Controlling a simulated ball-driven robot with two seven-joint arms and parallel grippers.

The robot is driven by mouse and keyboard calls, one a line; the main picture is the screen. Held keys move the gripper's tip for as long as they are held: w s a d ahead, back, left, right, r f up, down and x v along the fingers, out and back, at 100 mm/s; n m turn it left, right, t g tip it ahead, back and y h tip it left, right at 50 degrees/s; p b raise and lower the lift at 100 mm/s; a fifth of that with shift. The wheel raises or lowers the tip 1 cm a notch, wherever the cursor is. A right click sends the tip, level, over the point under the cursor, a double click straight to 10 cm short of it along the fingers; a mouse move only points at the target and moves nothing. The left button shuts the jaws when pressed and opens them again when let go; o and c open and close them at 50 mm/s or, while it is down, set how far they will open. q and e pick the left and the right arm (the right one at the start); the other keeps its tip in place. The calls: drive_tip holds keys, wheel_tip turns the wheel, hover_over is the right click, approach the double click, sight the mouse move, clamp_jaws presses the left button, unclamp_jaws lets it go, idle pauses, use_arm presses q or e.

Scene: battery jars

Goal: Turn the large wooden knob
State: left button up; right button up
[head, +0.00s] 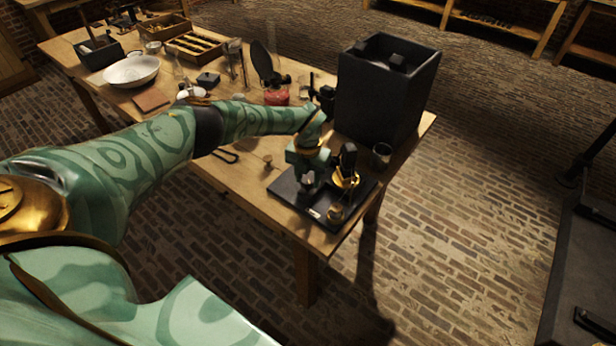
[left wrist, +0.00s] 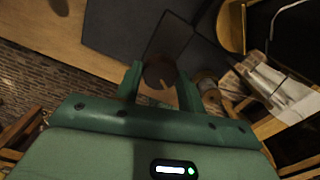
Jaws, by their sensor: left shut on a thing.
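The large wooden knob (left wrist: 158,72) shows in the left wrist view as a round brown disc with a pale mark. It sits between the two fingers of my left gripper (left wrist: 160,86), which is shut on it. In the head view my left gripper (head: 308,180) points down over the black base board (head: 285,191) at the table's near right corner. The gripper hides the knob there, so I cannot tell its turn angle from that view. My right gripper is not in view.
A black and brass device (head: 346,178) stands on the board close right of the gripper, with a small brass part (head: 336,213) in front. A tall black box (head: 385,90) and a dark cup (head: 381,156) stand behind. A small wooden peg (head: 267,161) is left of the board.

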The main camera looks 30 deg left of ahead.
use_arm(q)
drive_tip(key=m, duration=0.4)
drive_tip(key=shift+m+b, duration=0.3)
drive_tip(key=m, duration=0.5)
drive_tip(key=shift+b, duration=0.4)
drive_tip(key=m+b, duration=0.1)
drive_tip(key=m, duration=0.4)
drive_tip(key=shift+w+a, duration=0.1)
drive_tip(key=m, duration=0.4)
drive_tip(key=shift+m+b, duration=0.3)
drive_tip(key=shift+b, duration=0.05)
drive_tip(key=m, duration=0.4)
drive_tip(key=shift+b, duration=0.4)
drive_tip(key=m, duration=0.5)
drive_tip(key=shift+b, duration=0.4)
drive_tip(key=m, duration=0.4)
drive_tip(key=shift+m+b, duration=0.3)
drive_tip(key=shift+b, duration=0.05)
drive_tip(key=shift+w+r+m+b, duration=0.1)
drive_tip(key=shift+m+b, duration=0.2)
drive_tip(key=shift+m, duration=1.8)
